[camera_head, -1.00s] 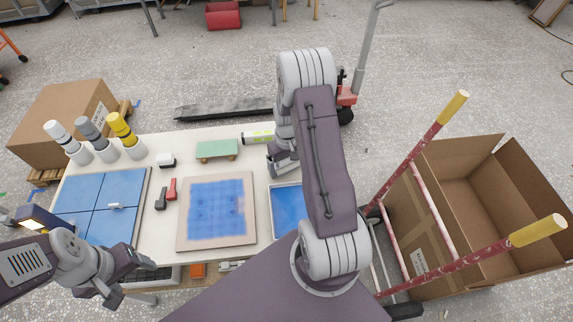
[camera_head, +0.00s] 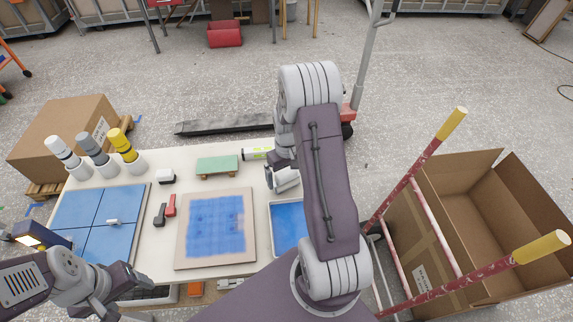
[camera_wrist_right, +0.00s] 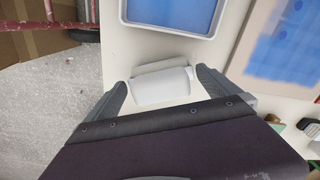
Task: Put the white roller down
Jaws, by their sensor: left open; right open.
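The white roller (camera_wrist_right: 160,86) lies on the pale table beside the blue paint tray (camera_wrist_right: 172,12), between the spread fingers of my right gripper (camera_wrist_right: 162,90) in the right wrist view. The fingers stand apart on either side of it, with gaps visible. In the head view the roller (camera_head: 287,180) shows partly beside my right arm, which hides much of that spot; the tray (camera_head: 290,226) is just in front of it. My left gripper (camera_head: 122,294) is open and empty at the table's front left.
A board with a blue painted patch (camera_head: 216,228) lies mid-table. A red-railed cart with a cardboard box (camera_head: 480,205) stands right.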

